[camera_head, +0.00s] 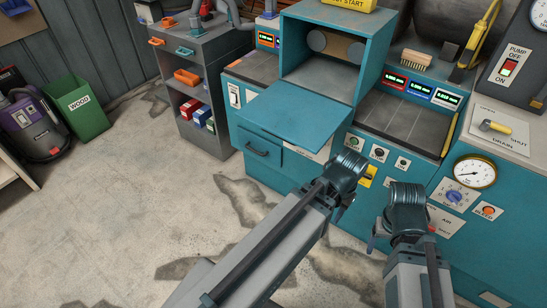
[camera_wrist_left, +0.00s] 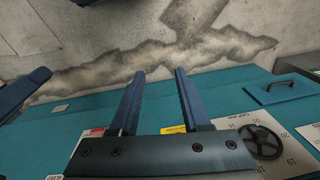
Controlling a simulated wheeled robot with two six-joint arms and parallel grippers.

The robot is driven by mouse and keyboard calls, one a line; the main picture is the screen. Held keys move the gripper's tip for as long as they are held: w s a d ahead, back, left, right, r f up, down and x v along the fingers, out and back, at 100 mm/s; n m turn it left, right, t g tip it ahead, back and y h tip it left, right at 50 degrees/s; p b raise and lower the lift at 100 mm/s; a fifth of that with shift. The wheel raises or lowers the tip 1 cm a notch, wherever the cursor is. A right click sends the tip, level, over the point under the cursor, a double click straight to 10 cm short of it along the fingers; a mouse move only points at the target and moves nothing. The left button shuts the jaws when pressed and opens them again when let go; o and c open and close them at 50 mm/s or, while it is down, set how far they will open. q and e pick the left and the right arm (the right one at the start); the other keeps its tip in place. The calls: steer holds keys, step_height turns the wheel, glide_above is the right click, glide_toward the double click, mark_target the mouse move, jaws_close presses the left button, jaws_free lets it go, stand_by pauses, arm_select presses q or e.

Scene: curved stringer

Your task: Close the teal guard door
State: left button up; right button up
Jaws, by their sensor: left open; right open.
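The teal guard door (camera_head: 295,118) is a flat panel that stands open, folded out below the mouth of the teal guard box (camera_head: 365,72) in the head view. The box interior is exposed. My left gripper (camera_head: 340,205) is below and to the right of the door, apart from it, in front of the machine's front panel. In the left wrist view, my left gripper (camera_wrist_left: 159,72) has its two dark blue fingers spread with nothing between them. My right gripper (camera_head: 378,240) is farther right and lower, pointing down, open and away from the door.
Below the door is a teal drawer with a handle (camera_head: 257,150). Right of the guard box are a brush (camera_head: 415,59), digital readouts and a pressure gauge (camera_head: 475,173). A grey shelf cart (camera_head: 195,80) and a green bin (camera_head: 80,115) stand left. The stained floor is clear.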

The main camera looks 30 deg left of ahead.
arm_select(q)
steer(key=w+a+f+n+y+b, duration=0.1)
steer(key=a+f+b, duration=0.2)
steer(key=f+b, duration=0.55)
steer(key=w+a+f+n+b, duration=0.1)
steer(key=a+f+b, duration=0.2)
steer(key=f+b, duration=0.6)
steer(key=n+y+b, duration=0.8)
steer(key=n+y, duration=1.2)
steer(key=y, duration=0.1)
glide_toward(279, 136)
steer(key=w+d+f, duration=0.2)
steer(key=w+f, duration=0.2)
steer(key=f, duration=0.1)
steer(key=p+x, duration=0.2)
steer(key=x, duration=0.4)
steer(key=p+x, duration=0.3)
steer(key=x, duration=0.4)
steer(key=shift+s+a+f, duration=0.1)
steer(key=shift+f, duration=0.15)
steer(key=shift+a+r+p, duration=0.2)
steer(key=shift+a+p, duration=0.1)
steer(key=shift+a, duration=0.4)
